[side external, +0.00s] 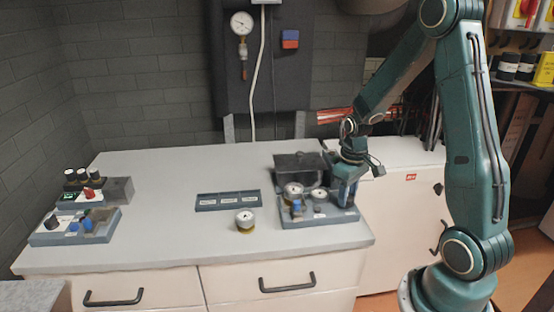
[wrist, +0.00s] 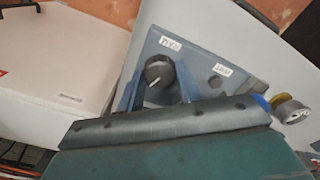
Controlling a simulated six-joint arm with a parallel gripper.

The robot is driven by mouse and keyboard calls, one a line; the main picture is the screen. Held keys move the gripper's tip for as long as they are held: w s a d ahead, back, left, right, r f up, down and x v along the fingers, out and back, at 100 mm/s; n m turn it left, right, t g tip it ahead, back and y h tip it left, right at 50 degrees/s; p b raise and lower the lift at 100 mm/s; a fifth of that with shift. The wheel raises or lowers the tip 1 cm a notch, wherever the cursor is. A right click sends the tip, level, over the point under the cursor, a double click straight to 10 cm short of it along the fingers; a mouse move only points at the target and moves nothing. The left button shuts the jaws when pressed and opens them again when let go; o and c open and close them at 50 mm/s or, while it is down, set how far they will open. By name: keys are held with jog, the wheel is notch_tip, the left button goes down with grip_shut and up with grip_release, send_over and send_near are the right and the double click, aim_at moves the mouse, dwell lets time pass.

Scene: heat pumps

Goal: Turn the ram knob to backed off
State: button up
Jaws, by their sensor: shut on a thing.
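A dark round knob (wrist: 157,72) with a white pointer line sits on a blue-grey panel (wrist: 196,48), between two small white labels too blurred to read surely. The pointer runs toward the lower left in the wrist view. My gripper (wrist: 159,86) has one finger on each side of the knob and is shut on it. In the side view my gripper (side external: 345,190) points down at the right end of the panel (side external: 318,221) and hides the knob there.
The same panel carries a round white-topped gauge or jar (side external: 293,190) and a blue knob (side external: 297,207). A dark box (side external: 299,166) stands behind. A loose white-topped jar (side external: 245,220) and a labelled tray (side external: 228,200) lie left. Control boxes (side external: 75,226) stand far left.

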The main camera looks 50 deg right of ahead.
jog(key=shift+n, duration=1.9)
jog(key=o, duration=1)
jog(key=shift+r, duration=0.15)
notch_tip(320, 180, up, 14)
jog(key=shift+f, duration=0.2)
